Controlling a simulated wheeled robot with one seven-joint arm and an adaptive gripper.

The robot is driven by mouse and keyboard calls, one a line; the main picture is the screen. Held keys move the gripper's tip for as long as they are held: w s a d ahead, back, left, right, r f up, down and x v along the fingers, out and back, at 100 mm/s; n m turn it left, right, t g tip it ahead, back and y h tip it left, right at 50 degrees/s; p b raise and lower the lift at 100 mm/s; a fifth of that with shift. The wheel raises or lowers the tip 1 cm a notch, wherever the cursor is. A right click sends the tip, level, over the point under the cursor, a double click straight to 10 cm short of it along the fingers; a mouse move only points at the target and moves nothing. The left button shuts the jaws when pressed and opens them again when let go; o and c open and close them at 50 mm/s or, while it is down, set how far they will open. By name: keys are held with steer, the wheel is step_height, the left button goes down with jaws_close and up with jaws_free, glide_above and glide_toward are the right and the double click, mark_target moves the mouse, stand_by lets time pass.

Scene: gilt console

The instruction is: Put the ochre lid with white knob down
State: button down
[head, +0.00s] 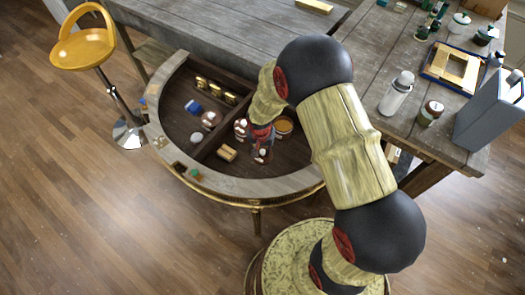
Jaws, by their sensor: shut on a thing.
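My gripper (254,146) is low over the sunken dark interior of the half-round console, right of its divider. It is shut, but the held ochre lid with white knob is too small and hidden by the fingers to make out clearly. An ochre round vessel (283,125) stands just right of the gripper, partly hidden by my arm. I cannot tell whether the lid touches anything below.
The console (165,150) has a pale raised rim. A gold block (226,152), a blue item (193,107) and white-topped items (209,119) stand near the gripper. Left floor area inside is partly free. A grey table (205,30) adjoins behind; a yellow stool (83,48) stands left.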

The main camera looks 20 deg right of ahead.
steer(key=c, duration=1.7)
jaws_free()
steer(key=shift+f, duration=0.1)
steer(key=shift+o, duration=0.2)
step_height(320, 180, up, 12)
steer(key=s+p, duration=0.1)
steer(key=p, duration=0.2)
step_height(320, 180, up, 18)
steer(key=n+t, duration=0.2)
glide_above(262, 158)
steer(key=s, duration=0.4)
steer(key=s+r+n+t, duration=0.2)
steer(key=s+r+n, duration=0.2)
steer(key=s+r, duration=0.9)
steer(key=s, duration=0.3)
steer(key=shift+s+d+r+y, duration=0.35)
steer(key=shift+s+y, duration=0.05)
